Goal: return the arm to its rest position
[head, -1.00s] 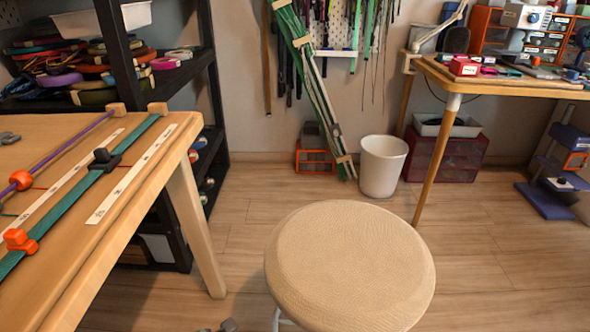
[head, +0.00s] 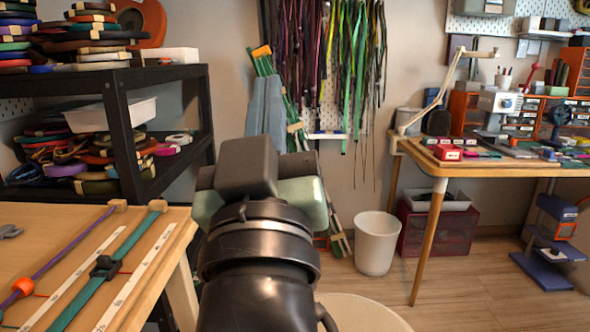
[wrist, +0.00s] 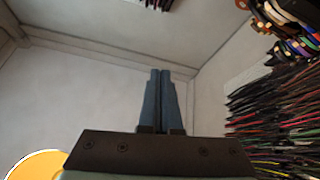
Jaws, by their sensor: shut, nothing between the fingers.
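My gripper's two blue-grey fingers (wrist: 160,98) lie side by side, shut and empty, in the wrist view. They point toward bare pale wall and ceiling. In the head view my arm rises in the middle of the picture, and the blue-grey fingers (head: 266,105) point upward behind the dark wrist block. The gripper is up in the air, in front of the back wall and left of the hanging cords. It appears to touch nothing.
A work table (head: 165,250) with stretched cords stands at the left, beside a black shelf (head: 165,75) of cord coils. A round stool (head: 360,315) is low in front. A white bin (head: 376,243) and a wooden desk (head: 490,162) stand at the right.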

